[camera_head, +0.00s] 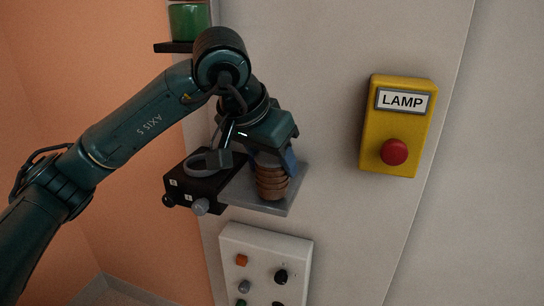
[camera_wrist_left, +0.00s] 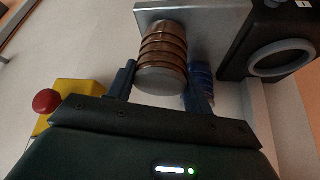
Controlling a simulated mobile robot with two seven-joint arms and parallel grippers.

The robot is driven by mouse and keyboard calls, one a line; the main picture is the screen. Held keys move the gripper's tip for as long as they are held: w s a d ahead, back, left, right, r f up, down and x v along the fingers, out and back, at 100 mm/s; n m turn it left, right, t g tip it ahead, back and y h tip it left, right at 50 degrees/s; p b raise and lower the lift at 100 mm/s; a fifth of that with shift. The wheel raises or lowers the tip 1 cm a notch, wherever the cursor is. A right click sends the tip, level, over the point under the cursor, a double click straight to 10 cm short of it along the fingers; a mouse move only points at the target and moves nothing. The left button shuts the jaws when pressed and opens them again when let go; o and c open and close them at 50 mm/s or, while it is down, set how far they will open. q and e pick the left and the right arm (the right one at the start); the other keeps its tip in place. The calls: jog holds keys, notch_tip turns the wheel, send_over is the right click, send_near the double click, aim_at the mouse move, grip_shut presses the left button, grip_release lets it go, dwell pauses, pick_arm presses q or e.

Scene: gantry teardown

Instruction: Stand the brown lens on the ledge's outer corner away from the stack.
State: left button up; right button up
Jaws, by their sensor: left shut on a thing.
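My left gripper (camera_head: 272,163) is shut on the brown lens (camera_head: 272,184), a ribbed brown cylinder. In the left wrist view the lens (camera_wrist_left: 163,55) sits between the two fingers (camera_wrist_left: 160,88), its grey end face toward the camera. The lens is upright over the grey ledge (camera_head: 287,203), near its outer right part; I cannot tell whether its base touches. The ledge also shows behind the lens in the wrist view (camera_wrist_left: 215,28). A blue ribbed piece (camera_wrist_left: 203,73) is partly hidden behind one finger. My right gripper is out of view.
A yellow LAMP box with red button (camera_head: 370,130) is on the wall at right. A white control panel (camera_head: 262,240) is below. A green jar (camera_head: 188,22) is on a shelf above.

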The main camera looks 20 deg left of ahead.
pick_arm(q)
jog(key=shift+f, duration=0.3)
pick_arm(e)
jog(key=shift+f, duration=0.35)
pick_arm(q)
jog(key=o, duration=1.1)
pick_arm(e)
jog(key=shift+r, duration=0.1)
pick_arm(q)
jog(key=shift+s+a+r, duration=0.1)
jog(key=shift+s+r, duration=0.05)
jog(key=shift+r, duration=0.35)
jog(key=v, duration=1.2)
jog(key=shift+s+r, duration=0.1)
jog(key=shift+s, duration=0.05)
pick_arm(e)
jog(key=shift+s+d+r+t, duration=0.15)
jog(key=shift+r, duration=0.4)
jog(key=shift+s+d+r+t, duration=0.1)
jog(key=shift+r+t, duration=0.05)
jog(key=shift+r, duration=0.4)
